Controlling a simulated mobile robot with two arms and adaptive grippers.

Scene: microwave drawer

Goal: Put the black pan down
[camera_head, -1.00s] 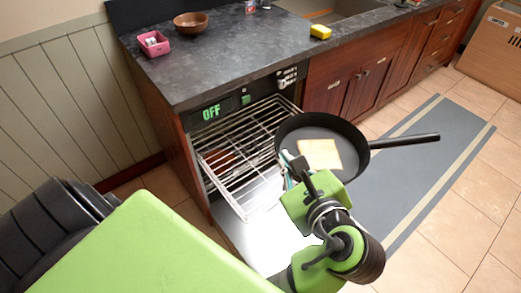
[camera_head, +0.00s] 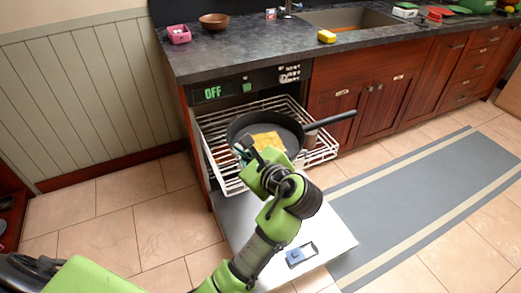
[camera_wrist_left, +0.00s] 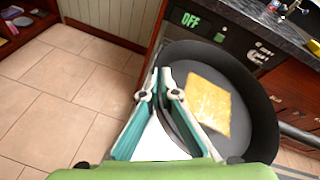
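The black pan (camera_head: 288,122) sits over the pulled-out wire rack (camera_head: 232,185) of the open dishwasher, roughly level. Its handle points right, past the rack. A yellow-brown slice (camera_head: 266,142) lies in the pan; it also shows in the left wrist view (camera_wrist_left: 210,102). My left gripper (camera_head: 243,146) is at the near-left rim of the pan. In the left wrist view its fingertips (camera_wrist_left: 159,76) meet at the pan's rim (camera_wrist_left: 252,85) and look closed on it. I cannot tell whether the pan's underside touches the rack. My right gripper is out of view.
The dishwasher door (camera_head: 325,235) lies open below the rack. A grey item (camera_head: 309,137) stands in the rack under the handle. The counter (camera_head: 245,50) above holds a pink box (camera_head: 179,35), a brown bowl (camera_head: 214,22) and a yellow sponge (camera_head: 327,36). Floor is clear at left.

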